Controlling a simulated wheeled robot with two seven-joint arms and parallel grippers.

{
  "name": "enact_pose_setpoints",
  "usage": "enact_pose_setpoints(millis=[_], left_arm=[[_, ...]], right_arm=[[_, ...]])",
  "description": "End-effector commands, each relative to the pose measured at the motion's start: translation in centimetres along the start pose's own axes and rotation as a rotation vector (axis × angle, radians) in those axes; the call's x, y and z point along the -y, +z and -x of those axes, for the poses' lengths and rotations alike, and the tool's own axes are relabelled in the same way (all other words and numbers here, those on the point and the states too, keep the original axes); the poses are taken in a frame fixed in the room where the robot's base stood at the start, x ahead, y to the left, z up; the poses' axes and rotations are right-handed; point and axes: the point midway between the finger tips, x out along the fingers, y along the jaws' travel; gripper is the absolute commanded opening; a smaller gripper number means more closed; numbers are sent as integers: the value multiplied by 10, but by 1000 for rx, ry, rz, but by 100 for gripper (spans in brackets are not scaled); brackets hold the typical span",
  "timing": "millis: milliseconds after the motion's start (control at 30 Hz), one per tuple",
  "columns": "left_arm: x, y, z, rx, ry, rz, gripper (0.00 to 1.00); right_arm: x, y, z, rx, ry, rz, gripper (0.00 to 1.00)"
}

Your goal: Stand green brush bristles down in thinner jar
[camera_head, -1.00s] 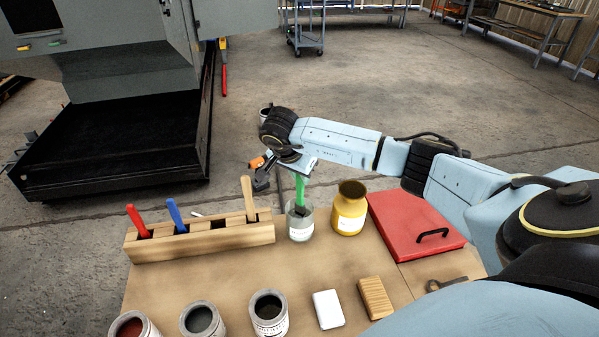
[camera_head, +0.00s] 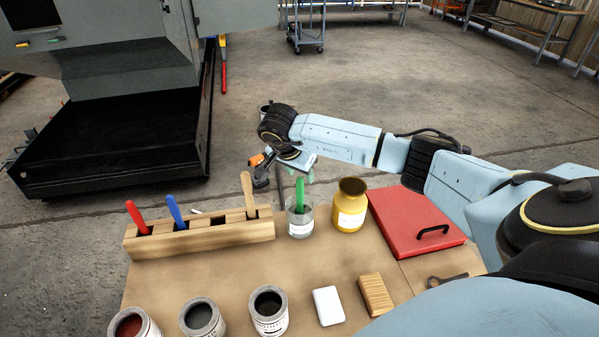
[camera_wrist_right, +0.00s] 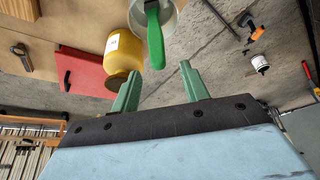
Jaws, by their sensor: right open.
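The green brush (camera_head: 299,194) stands in the clear thinner jar (camera_head: 301,228), handle up and leaning slightly against the rim. Its bristle end is inside the jar and not clear to see. In the right wrist view the green handle (camera_wrist_right: 154,40) rises from the jar (camera_wrist_right: 172,14), just beyond the fingertips. My right gripper (camera_wrist_right: 158,76) is open and empty, its green fingers apart and clear of the handle. In the head view the right gripper (camera_head: 305,177) is just above and behind the jar, partly hidden by its wrist. My left gripper is not in view.
A yellow jar (camera_head: 350,212) stands right of the thinner jar, and a red case (camera_head: 410,222) lies beyond it. A wooden rack (camera_head: 205,242) holds red, blue and wooden-handled brushes at left. Several open cans (camera_head: 268,318), a white block (camera_head: 328,306) and a ribbed wooden block (camera_head: 375,295) line the front.

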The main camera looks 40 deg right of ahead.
Motion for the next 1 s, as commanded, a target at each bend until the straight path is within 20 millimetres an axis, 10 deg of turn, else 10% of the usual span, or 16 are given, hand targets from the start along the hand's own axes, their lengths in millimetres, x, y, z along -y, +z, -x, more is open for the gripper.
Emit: enact_pose_setpoints(millis=[600, 1000], left_arm=[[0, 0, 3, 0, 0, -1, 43], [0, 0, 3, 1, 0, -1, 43]], right_arm=[[0, -1, 117, -1, -2, 0, 45], [0, 0, 129, -1, 1, 0, 45]])
